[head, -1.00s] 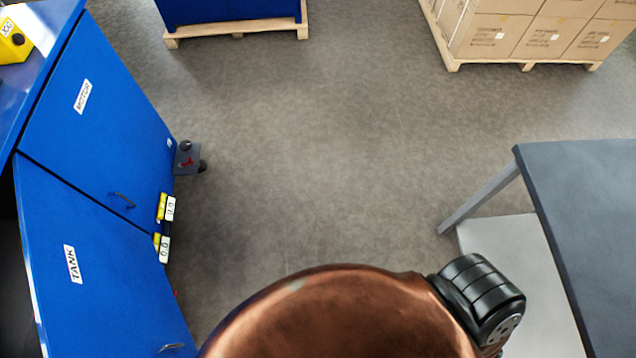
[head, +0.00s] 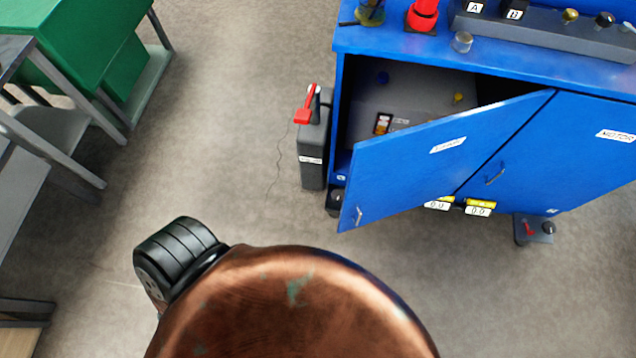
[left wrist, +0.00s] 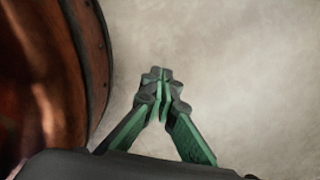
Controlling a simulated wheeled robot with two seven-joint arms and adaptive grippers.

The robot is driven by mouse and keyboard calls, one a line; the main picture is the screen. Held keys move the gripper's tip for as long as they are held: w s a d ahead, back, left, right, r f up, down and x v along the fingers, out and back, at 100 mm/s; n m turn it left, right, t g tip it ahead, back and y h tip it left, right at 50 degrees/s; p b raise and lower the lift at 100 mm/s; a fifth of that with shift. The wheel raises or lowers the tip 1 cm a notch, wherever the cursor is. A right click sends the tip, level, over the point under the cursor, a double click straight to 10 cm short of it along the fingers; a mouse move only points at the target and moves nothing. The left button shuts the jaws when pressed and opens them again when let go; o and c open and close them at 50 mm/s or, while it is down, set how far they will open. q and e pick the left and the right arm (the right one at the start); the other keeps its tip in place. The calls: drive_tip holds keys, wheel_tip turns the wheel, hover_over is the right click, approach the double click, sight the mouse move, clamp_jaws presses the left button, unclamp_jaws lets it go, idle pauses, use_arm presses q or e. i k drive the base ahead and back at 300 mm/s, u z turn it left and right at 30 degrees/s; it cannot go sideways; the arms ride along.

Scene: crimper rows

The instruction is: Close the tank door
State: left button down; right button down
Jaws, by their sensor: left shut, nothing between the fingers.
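The tank door (head: 410,165) is a blue panel with a white label and a small handle (head: 358,216) near its lower left corner. It stands ajar on the blue cabinet (head: 400,40) in the head view, its left edge swung out toward me. The grey interior shows through the gap. The motor door (head: 575,150) beside it on the right looks closed. My left gripper (left wrist: 160,85) shows in the left wrist view, shut and empty above bare floor, away from the door. My right gripper is not in view.
A grey box with a red lever (head: 312,140) stands at the cabinet's left side. A small pedal unit (head: 533,230) is on the floor below the motor door. A green cabinet (head: 90,50) and grey table frame stand at the left. Floor between is clear.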

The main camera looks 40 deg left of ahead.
sight(407, 169)
drive_tip(key=u, duration=0.05)
drive_tip(key=k, duration=0.9)
drive_tip(key=z, duration=0.15)
